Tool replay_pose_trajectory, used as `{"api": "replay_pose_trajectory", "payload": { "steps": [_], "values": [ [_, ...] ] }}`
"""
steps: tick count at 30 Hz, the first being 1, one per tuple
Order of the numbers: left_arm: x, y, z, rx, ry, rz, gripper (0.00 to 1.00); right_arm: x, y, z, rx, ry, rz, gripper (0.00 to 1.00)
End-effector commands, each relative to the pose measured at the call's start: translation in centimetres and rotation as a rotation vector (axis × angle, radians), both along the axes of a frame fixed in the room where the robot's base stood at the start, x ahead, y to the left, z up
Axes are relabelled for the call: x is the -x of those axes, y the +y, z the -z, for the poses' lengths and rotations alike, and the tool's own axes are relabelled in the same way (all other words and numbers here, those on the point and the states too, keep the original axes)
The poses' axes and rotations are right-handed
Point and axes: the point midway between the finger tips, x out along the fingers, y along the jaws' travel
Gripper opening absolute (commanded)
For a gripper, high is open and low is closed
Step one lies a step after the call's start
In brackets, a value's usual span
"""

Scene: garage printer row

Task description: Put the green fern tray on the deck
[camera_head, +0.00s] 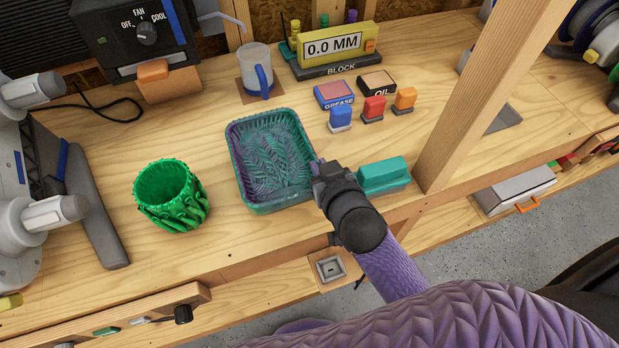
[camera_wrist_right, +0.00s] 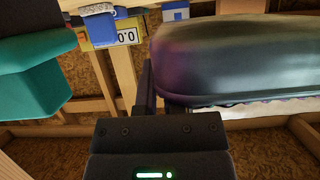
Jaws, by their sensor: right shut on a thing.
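The green fern tray (camera_head: 233,165) is a rounded teal-green dish with a raised fern pattern inside and a purple sheen along its left side. It is at mid-bench in the head view. My right gripper (camera_head: 318,168) is shut on the tray's right rim. In the right wrist view the tray (camera_wrist_right: 235,60) is a dark, glossy shape beside a finger of my right gripper (camera_wrist_right: 148,90). I cannot tell whether the tray touches the bench. My left gripper is not in view. I cannot tell which surface is the deck.
A green leafy pot (camera_head: 170,200) stands left of the tray. A teal block (camera_head: 383,175) sits right of my gripper. Behind are a mug (camera_head: 256,72), several small coloured blocks and a gauge on a BLOCK base (camera_head: 337,50). A wooden post (camera_head: 490,90) rises at right.

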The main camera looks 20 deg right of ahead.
Motion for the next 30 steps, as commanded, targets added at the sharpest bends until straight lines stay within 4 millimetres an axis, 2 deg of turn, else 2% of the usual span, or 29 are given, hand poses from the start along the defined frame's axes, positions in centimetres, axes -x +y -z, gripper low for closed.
{"api": "replay_pose_trajectory", "payload": {
  "steps": [7,15,16,20,21,30],
  "values": [
    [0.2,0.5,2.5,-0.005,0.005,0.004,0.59,0.0,0.0,4.5,-0.001,0.001,0.0,0.0],
    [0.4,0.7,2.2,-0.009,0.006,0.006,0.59,0.0,0.0,4.3,0.0,-0.002,0.0,0.0],
    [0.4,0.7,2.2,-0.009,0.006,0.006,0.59,0.0,0.0,4.3,0.0,-0.001,0.0,0.14],
    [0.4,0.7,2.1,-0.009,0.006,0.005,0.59,0.0,0.0,4.3,0.0,-0.001,0.0,0.41],
    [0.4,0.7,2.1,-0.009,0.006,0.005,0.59,0.0,0.0,4.3,0.0,-0.001,0.0,0.45],
    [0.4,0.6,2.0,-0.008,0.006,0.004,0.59,0.2,0.0,4.0,0.001,-0.001,0.0,0.45]
  ]
}}
